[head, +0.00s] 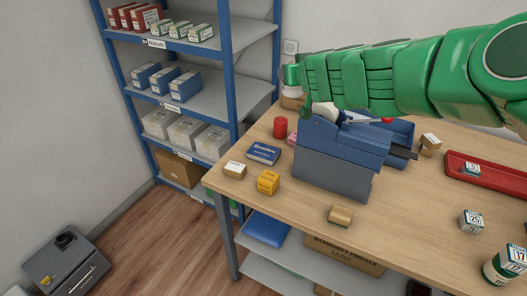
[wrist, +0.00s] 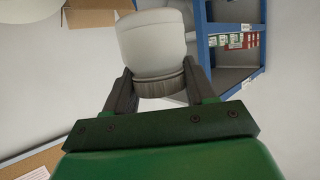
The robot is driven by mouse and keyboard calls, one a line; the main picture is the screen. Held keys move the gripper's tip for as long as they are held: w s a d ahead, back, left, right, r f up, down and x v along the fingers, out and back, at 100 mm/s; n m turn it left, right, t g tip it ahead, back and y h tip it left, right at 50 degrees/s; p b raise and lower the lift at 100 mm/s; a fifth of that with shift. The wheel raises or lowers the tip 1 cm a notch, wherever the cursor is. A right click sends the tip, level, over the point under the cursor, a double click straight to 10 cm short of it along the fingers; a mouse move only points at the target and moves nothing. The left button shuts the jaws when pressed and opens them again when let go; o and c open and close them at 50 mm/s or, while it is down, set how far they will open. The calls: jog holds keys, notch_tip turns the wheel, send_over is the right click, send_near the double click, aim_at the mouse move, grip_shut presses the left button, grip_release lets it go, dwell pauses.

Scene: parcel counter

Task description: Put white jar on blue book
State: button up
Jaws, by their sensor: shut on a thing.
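The white jar (wrist: 153,42) fills the upper middle of the wrist view, with its ribbed grey-brown end between the two dark fingers. My gripper (wrist: 158,88) is shut on that end. In the head view my green arm reaches in from the right, and my gripper is mostly hidden behind it. A white rounded shape (head: 324,110) shows just under the arm, above the grey-blue machine; it looks like part of the jar. The blue book (head: 263,153) lies flat on the table, left of the machine, with its cover bare. The jar is apart from it.
A grey-blue machine (head: 335,165) stands close to the right of the book. A red cylinder (head: 280,127) is behind the book; a white box (head: 235,170) and a yellow box (head: 268,182) are in front. A blue shelf rack (head: 228,90) stands beyond the table's left edge.

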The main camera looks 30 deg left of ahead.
jog(key=shift+s+a+f+m+t+h, duration=0.3)
jog(key=shift+s+a+m+t+h, duration=0.1)
jog(key=shift+s+a+m+h, duration=0.3)
jog(key=shift+s+f+m+t+h, duration=0.75)
jog(key=shift+s+m+t+h, duration=0.55)
jog(key=shift+s+m+h, duration=2)
jog(key=n+y, duration=0.1)
send_over(264, 150)
jog(key=shift+f, duration=10.5)
jog(key=shift+s+f, duration=0.1)
jog(key=shift+f, duration=1.45)
